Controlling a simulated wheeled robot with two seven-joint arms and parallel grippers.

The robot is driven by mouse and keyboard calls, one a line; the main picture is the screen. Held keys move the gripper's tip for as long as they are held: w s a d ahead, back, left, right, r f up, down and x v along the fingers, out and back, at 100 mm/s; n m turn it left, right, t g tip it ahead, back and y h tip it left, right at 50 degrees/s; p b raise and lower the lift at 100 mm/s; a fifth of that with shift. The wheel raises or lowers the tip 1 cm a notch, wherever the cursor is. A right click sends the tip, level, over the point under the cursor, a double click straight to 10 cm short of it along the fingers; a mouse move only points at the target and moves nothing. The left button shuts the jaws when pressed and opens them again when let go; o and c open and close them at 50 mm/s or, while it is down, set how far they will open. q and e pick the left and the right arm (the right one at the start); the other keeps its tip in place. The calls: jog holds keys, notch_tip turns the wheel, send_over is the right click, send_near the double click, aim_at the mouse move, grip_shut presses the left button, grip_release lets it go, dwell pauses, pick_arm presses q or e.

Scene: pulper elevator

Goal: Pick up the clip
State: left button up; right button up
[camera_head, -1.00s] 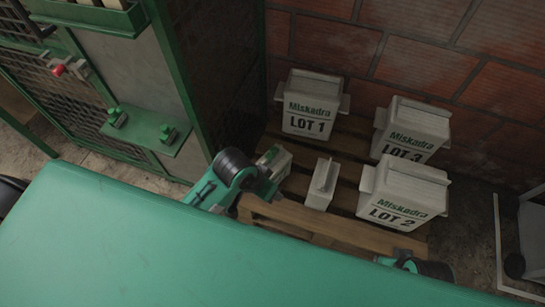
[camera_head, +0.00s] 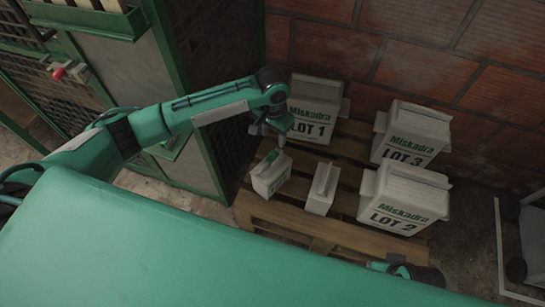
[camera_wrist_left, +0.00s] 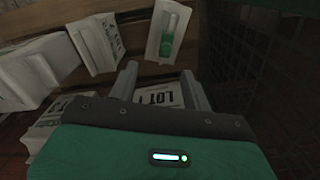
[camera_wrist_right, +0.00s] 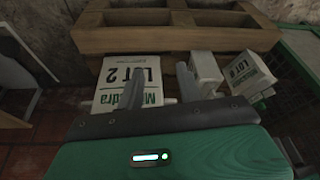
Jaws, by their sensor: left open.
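A green clip (camera_head: 272,156) sits on top of a small white bag (camera_head: 268,180) at the left of the wooden pallet. In the left wrist view the clip (camera_wrist_left: 167,38) lies on the bag's pale top, beyond my fingertips and a little right of centre. My left gripper (camera_head: 270,130) is above and behind that bag, close to the LOT 1 bag, open and apart from the clip. Its two spread fingers (camera_wrist_left: 160,82) show with nothing held. My right gripper (camera_wrist_right: 158,85) is open and empty, with the LOT 2 bag (camera_wrist_right: 112,85) ahead of it.
A second small white bag (camera_head: 321,190) stands beside the first. The bags LOT 1 (camera_head: 318,100), LOT 2 (camera_head: 403,200) and LOT 3 (camera_head: 410,135) share the pallet (camera_head: 290,222). A brick wall (camera_head: 430,50) stands behind. A green cage frame (camera_head: 215,110) stands at left.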

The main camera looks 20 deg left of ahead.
pick_arm(q)
jog(key=b, duration=0.2)
send_over(273, 153)
jog(key=f, duration=0.5)
jog(key=s+f, duration=0.1)
jog(key=f, duration=0.2)
jog(key=shift+a+f, duration=0.1)
jog(key=f, duration=0.2)
jog(key=w+f+b, duration=0.1)
jog(key=f, duration=0.1)
jog(key=shift+f, duration=0.65)
pick_arm(e)
jog(key=w+a+r+t, duration=0.1)
jog(key=w+a+r+t+y, duration=0.1)
jog(key=a, duration=0.1)
jog(key=shift+t, duration=0.3)
pick_arm(q)
jog(key=shift+c, duration=0.2)
grip_shut()
